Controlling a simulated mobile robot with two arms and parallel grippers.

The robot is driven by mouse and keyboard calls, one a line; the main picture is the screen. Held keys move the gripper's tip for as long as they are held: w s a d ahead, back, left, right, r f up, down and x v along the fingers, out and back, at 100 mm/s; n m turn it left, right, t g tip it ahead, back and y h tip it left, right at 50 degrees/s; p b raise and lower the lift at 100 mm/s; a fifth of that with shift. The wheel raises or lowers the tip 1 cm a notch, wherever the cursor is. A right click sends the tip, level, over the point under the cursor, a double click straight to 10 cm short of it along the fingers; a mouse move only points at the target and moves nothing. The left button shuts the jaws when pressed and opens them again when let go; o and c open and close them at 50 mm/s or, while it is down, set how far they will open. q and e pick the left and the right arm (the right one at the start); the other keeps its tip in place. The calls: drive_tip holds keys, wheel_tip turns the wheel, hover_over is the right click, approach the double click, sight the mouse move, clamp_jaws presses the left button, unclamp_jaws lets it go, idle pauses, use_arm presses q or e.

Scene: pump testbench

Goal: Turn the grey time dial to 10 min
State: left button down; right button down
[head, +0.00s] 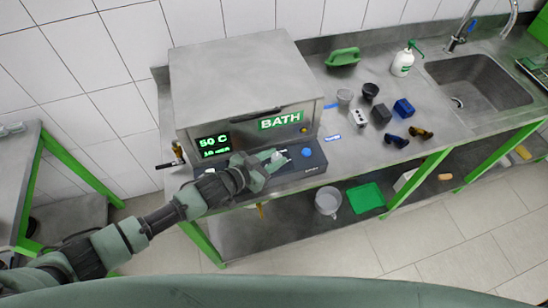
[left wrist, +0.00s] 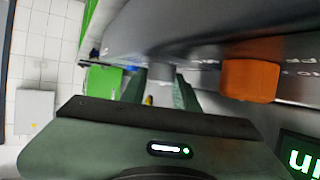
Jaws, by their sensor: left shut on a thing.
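The bath unit (head: 240,80) is a grey box on the steel bench, with a green BATH label and a dark display (head: 213,146). The display reads 50 C, and its small lower line looks like 10 min. My left gripper (head: 279,159) is at the unit's front control panel. In the left wrist view, its two fingers (left wrist: 161,88) are on either side of the grey time dial (left wrist: 160,71), shut on it. The gripper mostly hides the dial in the head view. My right gripper is not in view.
An orange knob (left wrist: 250,80) is close beside the gripper in the left wrist view. A blue knob (head: 307,152) is right of the gripper on the panel. Cups and small blocks stand on the bench to the right, before the sink (head: 480,84).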

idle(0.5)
use_arm(q)
drive_tip(key=c, duration=1.1)
unclamp_jaws()
drive_tip(key=shift+o, duration=0.2)
drive_tip(key=shift+s+a+r+g, duration=0.15)
drive_tip(key=shift+s+a+g, duration=0.15)
drive_tip(key=shift+s+a, duration=0.1)
drive_tip(key=b+v, duration=0.2)
drive_tip(key=v, duration=0.4)
drive_tip(key=shift+s+a, duration=0.2)
drive_tip(key=shift+a, duration=0.05)
